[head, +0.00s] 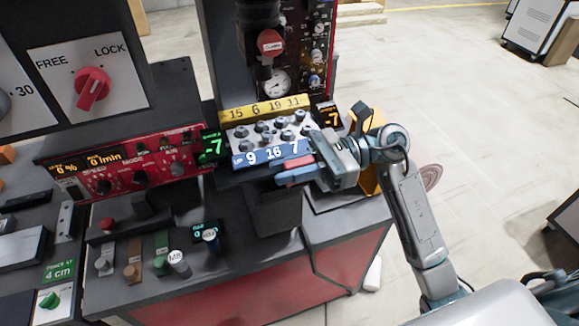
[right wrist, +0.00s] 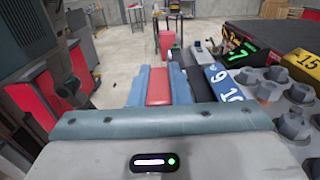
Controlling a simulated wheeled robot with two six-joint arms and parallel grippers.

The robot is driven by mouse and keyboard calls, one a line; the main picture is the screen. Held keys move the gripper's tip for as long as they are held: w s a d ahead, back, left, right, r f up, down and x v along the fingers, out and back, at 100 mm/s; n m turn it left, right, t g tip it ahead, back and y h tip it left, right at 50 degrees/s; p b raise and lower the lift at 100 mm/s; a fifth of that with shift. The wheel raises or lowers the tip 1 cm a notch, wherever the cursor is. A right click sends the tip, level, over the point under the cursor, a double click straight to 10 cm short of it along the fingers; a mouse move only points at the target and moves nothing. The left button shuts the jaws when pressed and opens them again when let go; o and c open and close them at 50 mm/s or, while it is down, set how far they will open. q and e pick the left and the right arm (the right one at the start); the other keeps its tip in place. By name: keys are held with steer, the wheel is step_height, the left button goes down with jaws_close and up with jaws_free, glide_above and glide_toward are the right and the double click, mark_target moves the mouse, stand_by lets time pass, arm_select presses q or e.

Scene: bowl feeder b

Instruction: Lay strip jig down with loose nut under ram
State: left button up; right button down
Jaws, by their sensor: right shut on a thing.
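The strip jig (head: 270,130) appears to be the grey block with several nut-like knobs between a yellow strip marked 15, 6, 19, 11 and a blue strip marked 9, 16, 7. It lies at the press front, below the dark ram (head: 262,75). In the right wrist view its knobs (right wrist: 268,88) are at the right. My right gripper (head: 285,173) is at the jig's near right side, its blue fingers shut on a red bar (right wrist: 158,86). Whether the bar joins the jig, and which nut is loose, I cannot tell. My left gripper is out of view.
A green display reading -7 (head: 212,147) and an orange one (head: 329,117) flank the block. A red control panel (head: 120,165) is at left. Several coloured pegs (head: 162,244) stand on the dark bench front. Floor at right is largely open.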

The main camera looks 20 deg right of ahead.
steer(key=shift+f+b, duration=0.2)
steer(key=shift+b, duration=0.2)
steer(key=c, duration=1.3)
jaws_free()
steer(key=shift+f, duration=0.1)
steer(key=shift+d+f+b, duration=0.1)
steer(key=shift+d+b, duration=0.3)
steer(key=shift+d, duration=0.2)
steer(key=shift+w+d+r+b, duration=0.1)
steer(key=shift+d+b, duration=0.95)
steer(key=shift+d, duration=1.35)
steer(key=shift+w+d+r+b, duration=0.1)
steer(key=shift+d+b, duration=0.95)
steer(key=shift+d, duration=1.35)
